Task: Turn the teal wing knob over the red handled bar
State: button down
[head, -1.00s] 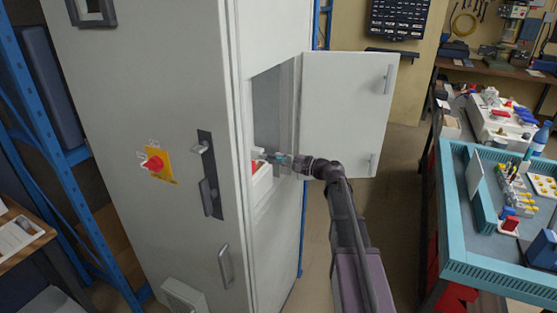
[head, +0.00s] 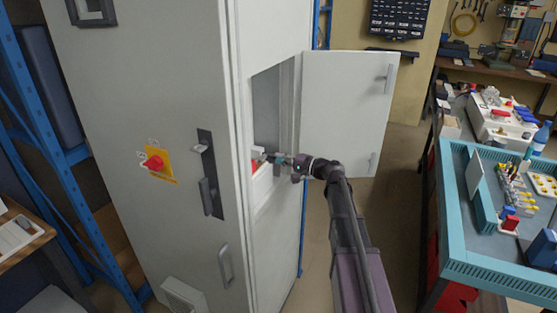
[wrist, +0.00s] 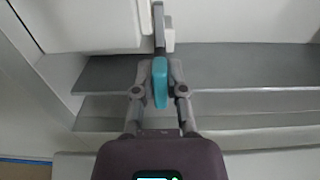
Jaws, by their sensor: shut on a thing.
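The teal wing knob (wrist: 160,82) stands upright between my two fingers in the wrist view, and my gripper (wrist: 160,72) is shut on it. In the head view, my gripper (head: 287,160) reaches into the open side compartment of the tall cabinet, with a small bit of the teal knob (head: 278,159) showing at its tip. A grey bar-like part (wrist: 159,25) and a white piece lie just beyond the knob in the wrist view. A red part (head: 255,167), perhaps the handled bar, shows partly at the compartment's edge; the rest of it is hidden.
The compartment's white door (head: 345,110) stands open to the right, behind my arm. The cabinet front (head: 150,70) carries a red knob on a yellow plate (head: 158,164) and a dark latch handle. A teal-edged workbench (head: 500,270) stands at right, with floor between.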

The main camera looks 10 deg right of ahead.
jog(key=shift+d, duration=0.15)
jog(key=c, duration=1)
grip_release()
jog(key=shift+d, duration=0.1)
jog(key=shift+o, duration=0.2)
jog(key=shift+s, duration=0.1)
jog(key=v, duration=1.1)
jog(key=shift+s+d, duration=0.2)
jog(key=shift+d, duration=0.1)
